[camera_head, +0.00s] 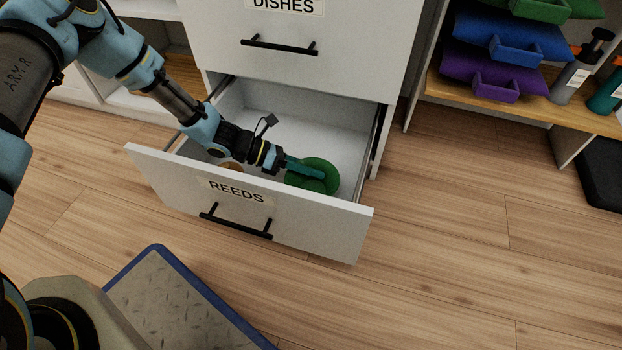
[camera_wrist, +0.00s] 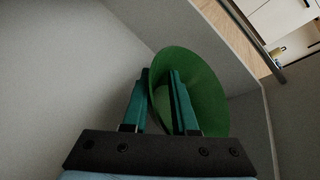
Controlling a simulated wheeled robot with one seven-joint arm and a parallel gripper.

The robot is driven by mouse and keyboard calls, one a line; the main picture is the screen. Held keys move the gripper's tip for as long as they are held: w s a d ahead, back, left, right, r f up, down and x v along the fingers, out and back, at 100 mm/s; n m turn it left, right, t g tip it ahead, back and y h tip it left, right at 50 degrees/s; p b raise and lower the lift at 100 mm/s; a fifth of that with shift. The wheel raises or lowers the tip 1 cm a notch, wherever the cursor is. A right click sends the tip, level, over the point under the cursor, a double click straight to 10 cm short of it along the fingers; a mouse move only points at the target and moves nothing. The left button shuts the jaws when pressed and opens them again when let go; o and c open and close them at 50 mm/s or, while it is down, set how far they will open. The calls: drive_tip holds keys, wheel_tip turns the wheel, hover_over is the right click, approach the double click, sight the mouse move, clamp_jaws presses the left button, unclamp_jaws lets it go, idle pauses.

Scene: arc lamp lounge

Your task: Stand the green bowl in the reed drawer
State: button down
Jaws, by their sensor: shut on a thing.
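The green bowl (camera_head: 325,168) is inside the open drawer labelled REEDS (camera_head: 330,228), toward its right side. It also shows in the wrist view (camera_wrist: 208,88), tilted, with its rim between the fingers. My gripper (camera_head: 318,173) reaches down into the drawer and is shut on the bowl; the fingers also show in the wrist view (camera_wrist: 163,85). I cannot tell whether the bowl touches the drawer floor. A small orange-brown thing (camera_head: 232,166) lies in the drawer to the left of my gripper, partly hidden by the front panel.
A closed drawer labelled DISHES (camera_head: 350,40) is directly above. A black object (camera_head: 600,175) is on the floor at the right. The wooden floor in front is mostly clear.

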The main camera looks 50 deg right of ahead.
wheel_tip(320, 180, down, 3)
drive_tip(key=shift+r+b, duration=0.1)
drive_tip(key=shift+b, duration=0.4)
drive_tip(key=c, duration=0.7)
unclamp_jaws()
drive_tip(key=shift+o, duration=0.2)
drive_tip(key=shift+r, duration=0.1)
drive_tip(key=p+v, duration=0.3)
drive_tip(key=v, duration=0.4)
drive_tip(key=shift+r+p, duration=0.1)
drive_tip(key=shift+p, duration=0.2)
drive_tip(key=shift+w+a, duration=0.1)
drive_tip(key=shift+w, duration=0.15)
